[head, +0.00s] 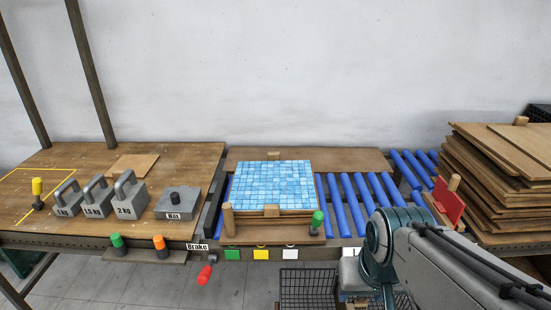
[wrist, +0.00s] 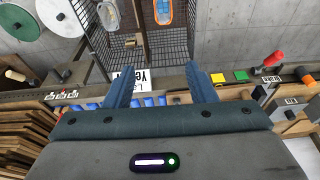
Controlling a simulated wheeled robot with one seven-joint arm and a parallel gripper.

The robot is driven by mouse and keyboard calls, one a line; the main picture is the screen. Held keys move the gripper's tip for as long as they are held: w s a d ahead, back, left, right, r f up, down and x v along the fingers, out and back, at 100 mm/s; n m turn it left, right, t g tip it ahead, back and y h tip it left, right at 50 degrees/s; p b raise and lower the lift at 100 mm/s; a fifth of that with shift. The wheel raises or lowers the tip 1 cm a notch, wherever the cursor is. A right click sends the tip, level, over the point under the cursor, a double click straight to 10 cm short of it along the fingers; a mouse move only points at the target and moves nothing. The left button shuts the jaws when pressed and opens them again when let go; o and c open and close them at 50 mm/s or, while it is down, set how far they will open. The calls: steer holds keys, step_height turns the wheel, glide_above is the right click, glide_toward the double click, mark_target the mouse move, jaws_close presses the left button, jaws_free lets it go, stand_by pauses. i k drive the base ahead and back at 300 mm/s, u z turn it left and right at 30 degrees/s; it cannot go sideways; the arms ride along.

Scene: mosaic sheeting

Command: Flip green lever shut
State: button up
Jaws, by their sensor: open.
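A green-capped upright lever (head: 318,220) stands at the front right corner of the tray of blue mosaic tiles (head: 268,188) in the head view. A second green-capped knob (head: 117,241) stands on a small shelf at the front left, beside an orange one (head: 159,243). I cannot make out either green one in the wrist view. My gripper is open and empty in the wrist view (wrist: 160,86), its two fingers apart. In the head view my arm reaches in at the lower right, right of the mosaic tray's green lever and apart from it; the fingertips cannot be made out there.
Blue rollers (head: 355,203) run right of the tray. Stacked boards (head: 500,185) and a red plate (head: 448,202) stand further right. A red lever (head: 205,273) hangs below the Brake label. Grey weights (head: 130,200) sit left. A wire basket (head: 307,288) is below the front edge.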

mark_target(319, 215)
steer(key=k, duration=0.5)
steer(key=u, duration=2.2)
steer(key=i, duration=2.1)
steer(key=z, duration=3.65)
steer(key=i, duration=0.5)
steer(key=z, duration=0.05)
